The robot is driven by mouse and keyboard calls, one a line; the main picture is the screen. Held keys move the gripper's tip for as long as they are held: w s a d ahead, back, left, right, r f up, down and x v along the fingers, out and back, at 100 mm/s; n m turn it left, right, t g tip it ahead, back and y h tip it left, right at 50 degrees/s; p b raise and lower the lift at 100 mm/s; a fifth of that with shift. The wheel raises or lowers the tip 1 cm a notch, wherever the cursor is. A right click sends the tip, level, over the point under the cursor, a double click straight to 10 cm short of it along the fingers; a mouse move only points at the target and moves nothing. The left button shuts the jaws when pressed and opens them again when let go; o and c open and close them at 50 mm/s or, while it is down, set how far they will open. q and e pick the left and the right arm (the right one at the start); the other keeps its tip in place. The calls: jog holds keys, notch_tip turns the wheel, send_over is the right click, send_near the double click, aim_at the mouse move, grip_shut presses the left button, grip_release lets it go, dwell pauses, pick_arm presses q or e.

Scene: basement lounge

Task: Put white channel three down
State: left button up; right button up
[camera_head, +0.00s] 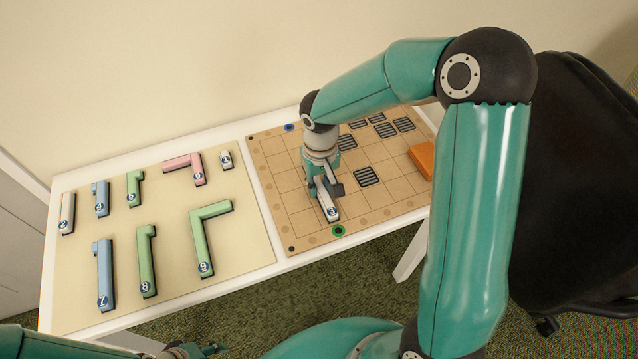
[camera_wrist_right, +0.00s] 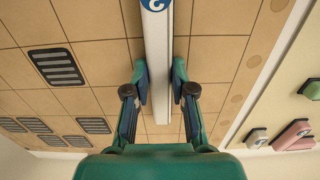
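White channel three (camera_head: 329,209) is a straight white bar with a blue "3" disc at its near end. It lies over the gridded board's near left part, and I cannot tell whether it touches the board. My right gripper (camera_head: 325,187) points down on it. In the right wrist view, the bar (camera_wrist_right: 157,50) runs between the two fingertips (camera_wrist_right: 160,82), which close against its sides. The bar's far part is hidden by the gripper in the head view. My left gripper (camera_head: 197,350) shows only partly at the bottom edge, away from the board.
The gridded board (camera_head: 296,201) carries several dark slotted plates (camera_head: 366,177) and an orange block (camera_head: 422,159). A cream mat (camera_head: 178,262) at left holds several numbered coloured channels, including green nine (camera_head: 199,240). A black chair (camera_head: 575,190) stands at right.

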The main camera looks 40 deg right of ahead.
aim_at(320, 187)
jog(key=o, duration=0.4)
jog(key=shift+r, duration=0.15)
notch_tip(320, 187, up, 12)
jog(key=shift+p, duration=0.55)
